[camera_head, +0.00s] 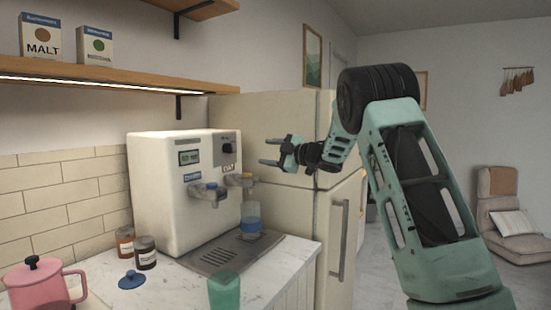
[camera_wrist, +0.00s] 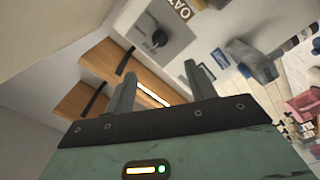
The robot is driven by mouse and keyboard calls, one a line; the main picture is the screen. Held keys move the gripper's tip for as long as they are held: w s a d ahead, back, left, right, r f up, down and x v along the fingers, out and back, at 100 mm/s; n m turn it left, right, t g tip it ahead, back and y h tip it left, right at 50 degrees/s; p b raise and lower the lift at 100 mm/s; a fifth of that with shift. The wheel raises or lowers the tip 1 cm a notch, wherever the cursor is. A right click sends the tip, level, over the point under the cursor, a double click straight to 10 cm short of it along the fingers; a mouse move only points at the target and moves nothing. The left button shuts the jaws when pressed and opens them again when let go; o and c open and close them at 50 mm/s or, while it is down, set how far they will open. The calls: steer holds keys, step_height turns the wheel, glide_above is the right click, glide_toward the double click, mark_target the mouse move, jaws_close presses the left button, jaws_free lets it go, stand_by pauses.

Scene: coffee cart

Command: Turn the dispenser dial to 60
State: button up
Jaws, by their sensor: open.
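The dispenser (camera_head: 160,200) is a cream-white box on the counter with a small display (camera_head: 189,157) and two taps. Its dial (camera_head: 227,148) is a dark knob on a grey panel at the upper right of its front, above an OAT label (camera_head: 229,168). The dial (camera_wrist: 159,38) also shows in the wrist view, ahead of and left of centre between the fingers. My gripper (camera_head: 268,152) is open and empty, to the right of the dispenser front, apart from the dial. The number the dial points to is too small to read.
A cup with blue liquid (camera_head: 251,219) stands on the drip tray (camera_head: 216,256) under the right tap (camera_head: 240,179). A green cup (camera_head: 224,292), jars (camera_head: 146,252) and a pink pot (camera_head: 36,284) stand on the counter. A fridge (camera_head: 285,120) is close behind my gripper.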

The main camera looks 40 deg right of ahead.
steer(key=shift+v, duration=1.1)
steer(key=shift+a, duration=0.1)
steer(key=w+a+m+h, duration=0.2)
steer(key=a+m, duration=0.2)
steer(key=a, duration=0.5)
steer(key=s+a+f+m+g+h+p, duration=0.1)
steer(key=s+a+f+m+g, duration=0.25)
steer(key=a, duration=0.65)
steer(key=s+a+f+m+g+h, duration=0.15)
steer(key=s+a+f, duration=0.35)
steer(key=a, duration=0.5)
steer(key=s+a+f+g, duration=0.3)
steer(key=s+a+f, duration=0.15)
steer(key=s, duration=0.25)
steer(key=s+a+f+g, duration=0.2)
steer(key=s+a+f, duration=0.1)
steer(key=s+a, duration=0.25)
steer(key=s+a+f+g, duration=0.1)
steer(key=s+f+g, duration=0.1)
steer(key=s, duration=1)
steer(key=s+a+f+n+g+h+p, duration=0.1)
steer(key=s+f+g, duration=0.2)
steer(key=s, duration=1)
steer(key=shift+s+f+g, duration=0.15)
steer(key=shift+f+g, duration=0.15)
steer(key=shift+g, duration=0.7)
